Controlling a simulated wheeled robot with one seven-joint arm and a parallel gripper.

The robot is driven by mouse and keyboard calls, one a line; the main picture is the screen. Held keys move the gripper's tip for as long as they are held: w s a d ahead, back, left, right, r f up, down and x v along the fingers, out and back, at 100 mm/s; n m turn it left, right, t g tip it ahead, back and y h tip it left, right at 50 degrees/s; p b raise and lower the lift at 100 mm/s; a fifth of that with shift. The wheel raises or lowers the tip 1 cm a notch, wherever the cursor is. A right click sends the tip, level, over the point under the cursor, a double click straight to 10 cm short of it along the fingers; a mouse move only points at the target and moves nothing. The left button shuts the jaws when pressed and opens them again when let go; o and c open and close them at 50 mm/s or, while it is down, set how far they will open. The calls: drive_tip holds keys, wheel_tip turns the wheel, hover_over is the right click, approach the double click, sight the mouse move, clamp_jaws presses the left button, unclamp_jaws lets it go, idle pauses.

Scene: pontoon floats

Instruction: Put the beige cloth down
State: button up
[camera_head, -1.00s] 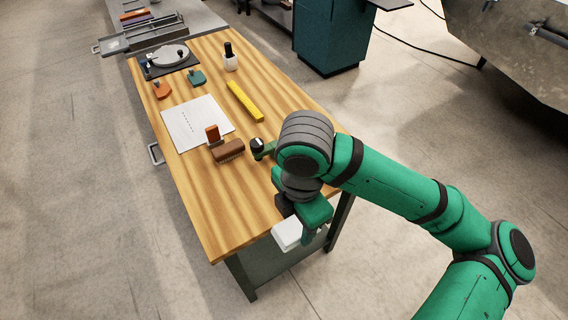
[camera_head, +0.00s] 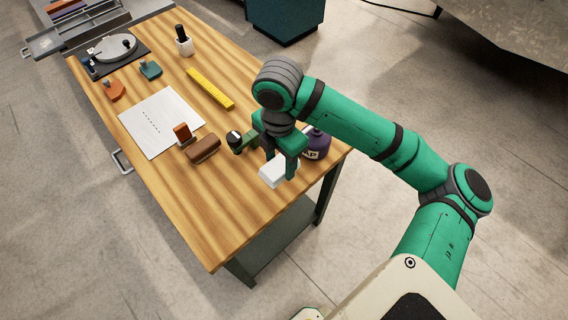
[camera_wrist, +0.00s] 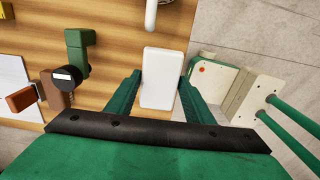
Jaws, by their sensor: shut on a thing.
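My gripper (camera_head: 277,152) is shut on a pale, near-white, flat block-like thing (camera_head: 278,171), the only thing in view that could be the beige cloth. In the wrist view this thing (camera_wrist: 161,78) sits between the two green fingers, with its far end sticking out past them. It is over the wooden tabletop (camera_head: 215,215), near the right edge. It appears to be held above the wood, but the gap is hard to judge. Its underside is hidden.
A green clamp-like thing (camera_head: 243,143) with a black-and-white knob, a brown brush-like block (camera_head: 203,149), an orange-brown block (camera_head: 182,132) and paper (camera_head: 160,122) lie to the left. The near tabletop is bare.

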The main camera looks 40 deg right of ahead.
sight(284, 159)
drive_tip(key=d+f, duration=0.1)
drive_tip(key=w+d+f, duration=0.1)
drive_tip(key=f, duration=0.1)
drive_tip(key=w+d+f, duration=0.1)
drive_tip(key=f, duration=0.1)
drive_tip(key=shift+w, duration=0.25)
drive_tip(key=f, duration=0.3)
drive_tip(key=shift+w+d+f, duration=0.1)
drive_tip(key=shift+w+d, duration=0.1)
drive_tip(key=shift+s+f, duration=0.15)
drive_tip(key=shift+s, duration=0.05)
drive_tip(key=shift+f, duration=0.15)
drive_tip(key=o, duration=1.1)
wheel_tip(284, 159, up, 12)
drive_tip(key=shift+r, duration=0.2)
drive_tip(key=shift+w, duration=0.15)
